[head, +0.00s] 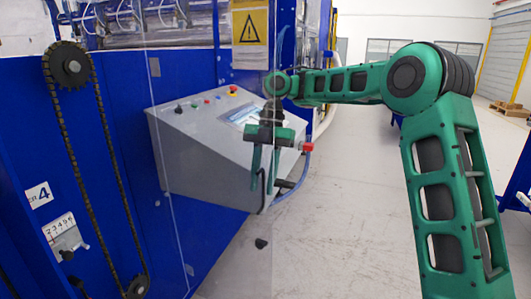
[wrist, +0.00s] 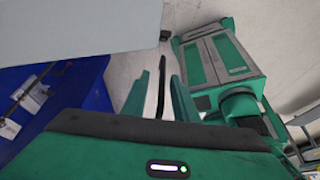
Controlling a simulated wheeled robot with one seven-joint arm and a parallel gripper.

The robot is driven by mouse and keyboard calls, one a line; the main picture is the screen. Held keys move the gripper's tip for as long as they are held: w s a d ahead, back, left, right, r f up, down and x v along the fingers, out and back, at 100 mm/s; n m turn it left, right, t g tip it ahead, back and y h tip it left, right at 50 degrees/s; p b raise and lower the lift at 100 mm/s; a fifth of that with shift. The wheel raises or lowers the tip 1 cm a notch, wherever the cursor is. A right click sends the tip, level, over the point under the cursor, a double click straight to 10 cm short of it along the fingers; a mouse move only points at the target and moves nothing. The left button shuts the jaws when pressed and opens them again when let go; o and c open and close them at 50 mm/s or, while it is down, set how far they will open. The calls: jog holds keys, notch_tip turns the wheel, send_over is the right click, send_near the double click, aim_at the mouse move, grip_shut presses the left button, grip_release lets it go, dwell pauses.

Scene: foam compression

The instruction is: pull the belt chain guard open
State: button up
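The belt chain guard (head: 232,262) is a clear, see-through panel in front of the blue machine. The chain (head: 112,165) runs between an upper and a lower sprocket at the left. A thin black curved handle (head: 262,192) stands near the panel's right edge. My gripper (head: 265,185) points down there, its two green fingers apart. In the wrist view the black handle (wrist: 161,85) stands between the open fingers (wrist: 159,100), with a gap showing on each side. Whether the handle lies fully within finger depth is hard to tell.
A grey control console (head: 205,155) with buttons juts out behind the panel. A small black knob (head: 261,243) sits below the handle. A yellow warning sign (head: 250,27) is above. The pale floor (head: 345,220) to the right of the machine is clear.

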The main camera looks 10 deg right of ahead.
jog(key=v, duration=0.9)
jog(key=shift+r, duration=0.2)
dwell(0.3)
jog(key=s+d+f+m+t+h, duration=0.15)
jog(key=s+d+f+m, duration=0.35)
jog(key=s+d+m, duration=0.85)
jog(key=s+d+f+m+t+h, duration=0.15)
jog(key=s+d+f+m, duration=0.35)
jog(key=s+d+m, duration=0.85)
jog(key=s+d+f+m+t, duration=0.1)
jog(key=s+f+m, duration=0.6)
jog(key=s+m, duration=0.2)
jog(key=shift+s+d+f+y, duration=0.2)
jog(key=shift+s+y, duration=0.2)
jog(key=shift+s, duration=0.1)
